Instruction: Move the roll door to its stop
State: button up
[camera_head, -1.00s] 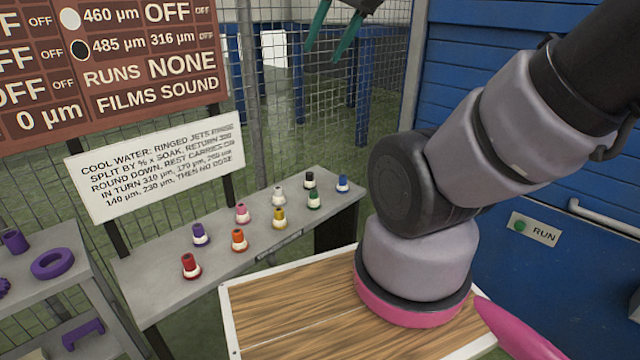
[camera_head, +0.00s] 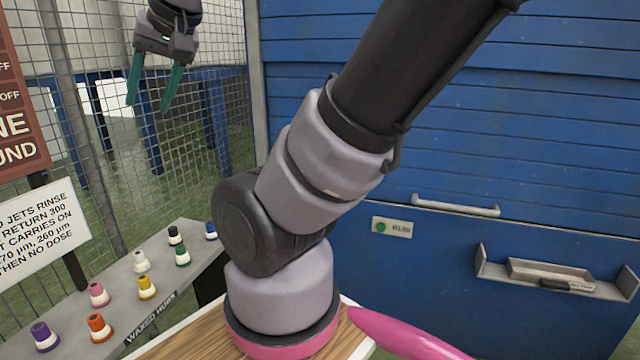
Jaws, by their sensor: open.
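The roll door (camera_head: 460,130) is a blue slatted panel filling the right side of the view. A pale horizontal bar handle (camera_head: 455,206) is fixed near the lower edge of the slats. Below it is a plain blue panel; I cannot tell where the door's stop is. My gripper (camera_head: 152,98) has two green fingers, spread apart and pointing down, with nothing between them. It is at the upper left, in front of the wire mesh and well apart from the handle. My arm hides part of the door's left side.
A small plate with a green button (camera_head: 392,227) is below and left of the handle. A shelf with a tray (camera_head: 550,272) projects at the lower right. A grey bench (camera_head: 125,300) with several coloured nozzles stands lower left, beside a white sign (camera_head: 40,232) and mesh fence.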

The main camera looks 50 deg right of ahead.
aim_at(570, 159)
jog(key=z, duration=2.55)
